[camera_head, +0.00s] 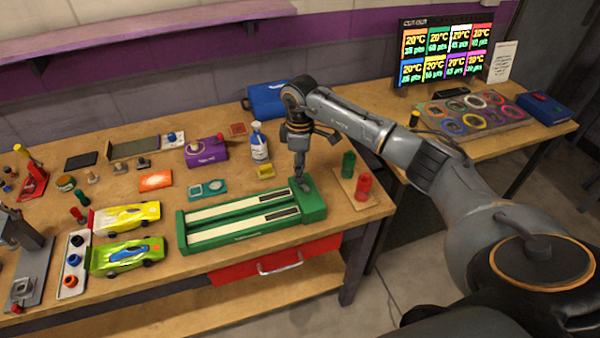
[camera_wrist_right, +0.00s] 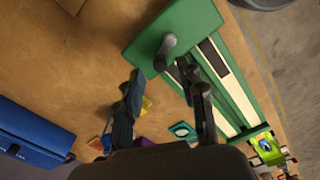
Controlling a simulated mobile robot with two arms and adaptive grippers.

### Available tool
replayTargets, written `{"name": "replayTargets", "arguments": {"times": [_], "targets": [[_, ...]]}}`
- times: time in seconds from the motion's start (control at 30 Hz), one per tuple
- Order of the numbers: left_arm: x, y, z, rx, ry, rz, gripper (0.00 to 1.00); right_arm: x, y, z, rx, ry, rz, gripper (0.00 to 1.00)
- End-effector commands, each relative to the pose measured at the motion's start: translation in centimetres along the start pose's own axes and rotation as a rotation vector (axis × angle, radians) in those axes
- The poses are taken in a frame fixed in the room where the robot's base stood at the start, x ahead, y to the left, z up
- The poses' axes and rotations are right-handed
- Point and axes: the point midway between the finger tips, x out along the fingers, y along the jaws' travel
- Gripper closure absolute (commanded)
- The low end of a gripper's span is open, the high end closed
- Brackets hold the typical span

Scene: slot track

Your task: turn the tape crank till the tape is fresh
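The tape unit is a long green frame (camera_head: 250,221) with two white tape strips (camera_head: 240,207) and a solid green block (camera_head: 312,205) at its right end. It also shows in the wrist view (camera_wrist_right: 205,25). A grey upright crank knob (camera_wrist_right: 167,45) stands on the green block in the wrist view. My right gripper (camera_head: 302,182) points down over this block and hides the knob in the head view. In the wrist view the right gripper (camera_wrist_right: 160,72) is open, its fingers apart; the knob shows just beyond the fingertips, between their lines.
Red and green posts (camera_head: 363,187) stand on a small board right of the unit. Two toy cars (camera_head: 125,255) lie to its left. A blue case (camera_head: 267,100) lies at the back.

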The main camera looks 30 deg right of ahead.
Motion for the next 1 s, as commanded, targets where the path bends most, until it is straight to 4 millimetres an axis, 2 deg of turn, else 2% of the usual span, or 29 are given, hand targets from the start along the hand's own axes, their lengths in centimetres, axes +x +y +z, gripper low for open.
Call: {"name": "replayTargets", "arguments": {"times": [0.03,0.2,0.4,0.6,1.0], "targets": [[0.0,0.0,0.0,0.000,0.000,0.000,0.60,-1.3,0.1,-0.1,0.000,0.004,0.005,0.61],[0.0,0.1,-0.1,0.000,0.001,0.001,0.60,-5.0,0.1,0.0,0.001,0.003,0.005,0.61],[0.0,0.1,-0.1,0.000,0.001,0.001,0.60,-8.2,0.1,0.0,0.001,0.002,0.003,0.61],[0.0,0.1,-0.1,0.000,0.001,0.001,0.60,-9.2,0.1,0.0,0.002,0.000,0.002,0.61],[0.0,0.1,-0.1,0.001,0.001,0.001,0.60,-9.2,0.1,0.0,0.002,0.000,0.002,0.61]]}}
